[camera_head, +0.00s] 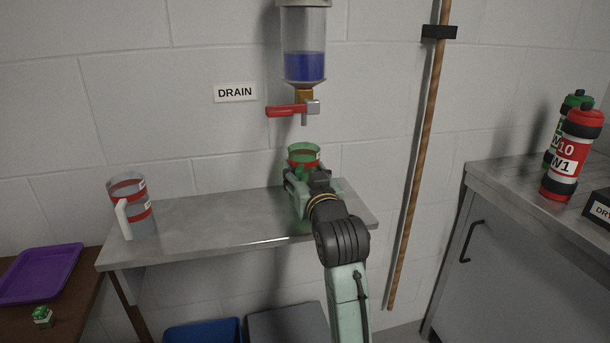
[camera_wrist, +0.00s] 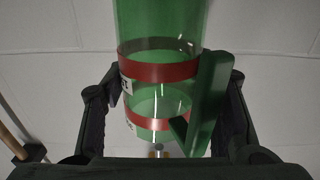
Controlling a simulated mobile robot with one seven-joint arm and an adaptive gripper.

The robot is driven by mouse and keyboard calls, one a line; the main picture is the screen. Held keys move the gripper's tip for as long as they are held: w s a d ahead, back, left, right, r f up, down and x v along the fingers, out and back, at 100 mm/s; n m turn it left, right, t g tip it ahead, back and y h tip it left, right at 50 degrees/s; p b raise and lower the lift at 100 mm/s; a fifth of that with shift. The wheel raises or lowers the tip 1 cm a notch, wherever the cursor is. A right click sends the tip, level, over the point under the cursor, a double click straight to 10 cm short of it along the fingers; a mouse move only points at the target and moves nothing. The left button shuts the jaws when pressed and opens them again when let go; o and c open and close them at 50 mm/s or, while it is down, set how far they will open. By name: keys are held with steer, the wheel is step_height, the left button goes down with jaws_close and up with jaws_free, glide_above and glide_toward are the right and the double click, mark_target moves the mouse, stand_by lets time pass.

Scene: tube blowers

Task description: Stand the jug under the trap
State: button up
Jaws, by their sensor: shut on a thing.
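A green see-through jug with red bands (camera_head: 303,154) is in my gripper (camera_head: 314,184) at the right end of the metal shelf, below the trap. In the wrist view the green jug (camera_wrist: 158,98) is between the two fingers of my gripper (camera_wrist: 165,110), with its handle to the right. The trap (camera_head: 305,52) is a clear bowl on the wall with blue liquid in it. Its red drain lever (camera_head: 287,111) points left, and its outlet is above the jug with a gap between. My gripper hides the jug's lower part, so I cannot tell whether it touches the shelf.
A clear jug with red bands and a white handle (camera_head: 133,208) stands at the left of the shelf (camera_head: 215,222). The shelf's middle is free. A wooden pole (camera_head: 416,165) is to the right. Bottles (camera_head: 572,155) stand on the right-hand cabinet. A purple tray (camera_head: 40,273) lies lower left.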

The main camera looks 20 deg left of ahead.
steer(key=shift+f, duration=0.65)
steer(key=shift+f, duration=0.35)
steer(key=o, duration=1.2)
steer(key=shift+r, duration=0.1)
